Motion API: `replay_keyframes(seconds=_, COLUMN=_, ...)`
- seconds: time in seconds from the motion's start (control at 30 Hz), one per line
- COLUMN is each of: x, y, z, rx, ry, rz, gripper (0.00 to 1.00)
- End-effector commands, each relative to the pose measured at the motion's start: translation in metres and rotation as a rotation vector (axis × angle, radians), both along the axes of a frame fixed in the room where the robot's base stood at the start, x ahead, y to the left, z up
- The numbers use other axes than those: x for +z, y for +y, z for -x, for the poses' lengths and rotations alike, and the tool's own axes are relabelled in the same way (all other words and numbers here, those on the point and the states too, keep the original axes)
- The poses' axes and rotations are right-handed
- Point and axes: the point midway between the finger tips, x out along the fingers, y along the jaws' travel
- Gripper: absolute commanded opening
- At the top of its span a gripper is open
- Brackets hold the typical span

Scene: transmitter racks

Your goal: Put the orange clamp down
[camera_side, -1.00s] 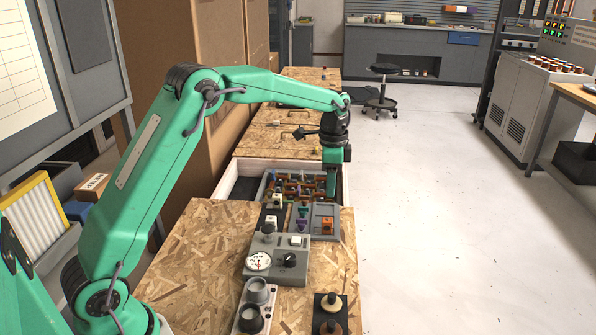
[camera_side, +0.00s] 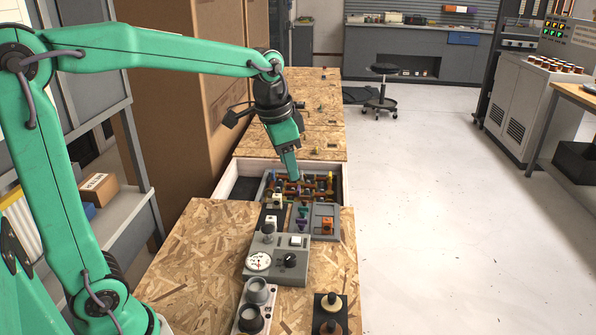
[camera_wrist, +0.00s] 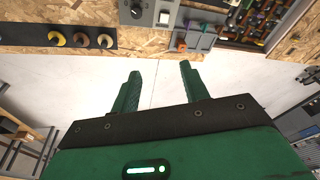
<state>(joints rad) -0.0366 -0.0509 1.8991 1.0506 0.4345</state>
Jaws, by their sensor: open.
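An orange piece (camera_side: 327,225), which looks like the orange clamp, sits in the right-hand compartment of a grey tray (camera_side: 317,237) in the side view. In the wrist view an orange piece (camera_wrist: 181,46) shows at the edge of the grey tray, beyond my fingers. My gripper (camera_side: 293,178) is above the divided part of the tray, up and left of the orange piece and apart from it. In the wrist view my gripper (camera_wrist: 160,70) is open, with nothing between its fingers. Its exact height over the tray is hard to tell.
The tray holds several coloured clamps and pieces (camera_side: 300,186) beneath my gripper. A grey box with a dial and knob (camera_side: 278,262) stands nearer on the chipboard bench (camera_side: 190,260).

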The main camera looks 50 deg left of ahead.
Motion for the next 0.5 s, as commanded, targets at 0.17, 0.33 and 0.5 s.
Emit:
replay_keyframes(seconds=0.17, x=0.009, y=-0.005, z=0.041, rx=0.079, ry=-0.058, rz=0.022, gripper=0.45)
replay_keyframes(seconds=0.33, x=0.01, y=-0.008, z=0.079, rx=0.158, ry=-0.11, rz=0.05, gripper=0.45)
replay_keyframes(seconds=0.5, x=0.004, y=-0.011, z=0.114, rx=0.235, ry=-0.161, rz=0.082, gripper=0.45)
